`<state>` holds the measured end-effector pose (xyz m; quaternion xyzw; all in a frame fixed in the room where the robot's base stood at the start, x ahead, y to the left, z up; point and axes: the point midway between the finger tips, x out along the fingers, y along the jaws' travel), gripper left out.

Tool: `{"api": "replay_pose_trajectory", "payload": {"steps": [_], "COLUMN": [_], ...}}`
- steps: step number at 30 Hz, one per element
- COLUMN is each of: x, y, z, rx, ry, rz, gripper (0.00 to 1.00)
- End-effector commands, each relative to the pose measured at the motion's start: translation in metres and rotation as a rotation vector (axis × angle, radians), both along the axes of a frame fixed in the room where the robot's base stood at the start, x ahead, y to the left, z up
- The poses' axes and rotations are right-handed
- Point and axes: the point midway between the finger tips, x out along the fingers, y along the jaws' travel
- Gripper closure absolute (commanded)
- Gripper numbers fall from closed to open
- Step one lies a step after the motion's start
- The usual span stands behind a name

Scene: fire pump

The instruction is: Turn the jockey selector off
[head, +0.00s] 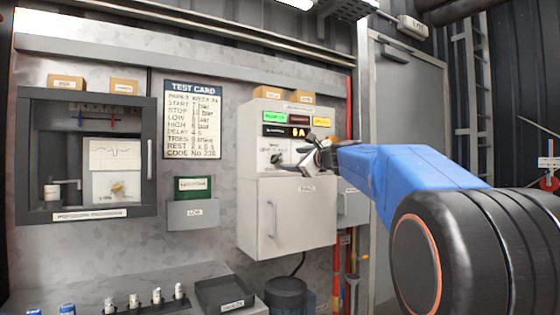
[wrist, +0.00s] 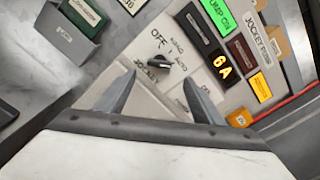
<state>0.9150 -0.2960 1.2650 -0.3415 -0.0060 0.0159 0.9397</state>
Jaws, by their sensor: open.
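The jockey selector (wrist: 160,65) is a small black knob on a pale panel. OFF, HAND and AUTO are printed around it in the wrist view, with JOCKEY beside it. Its pointer seems to face AUTO, but this is too small to be sure. In the head view, the dark knob (head: 276,158) shows on the front of the pale control box (head: 262,135). My gripper (head: 312,158) is just right of the knob there. In the wrist view, my gripper (wrist: 159,92) is open and empty. Its fingers flank the knob's line, with the knob beyond their tips and apart from them.
A green PUMP ON lamp (wrist: 216,15), an amber 6A display (wrist: 221,66) and a yellow lamp (wrist: 260,87) sit beside the selector. A pale cabinet (head: 288,215) is below the box. A grey holder (head: 192,215) with a green card hangs to the left.

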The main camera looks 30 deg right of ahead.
Motion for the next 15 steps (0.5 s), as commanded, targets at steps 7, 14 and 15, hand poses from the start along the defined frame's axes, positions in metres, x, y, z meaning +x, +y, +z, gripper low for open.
{"api": "replay_pose_trajectory", "payload": {"steps": [7, 14, 15], "x": [0.046, 0.08, 0.085], "y": [0.003, 0.003, 0.003], "z": [-0.001, -0.001, -0.001], "rx": [-0.001, -0.001, -0.001], "ry": [0.002, 0.001, 0.001], "rz": [0.002, 0.002, 0.001], "gripper": [0.38, 0.38, 0.38]}}
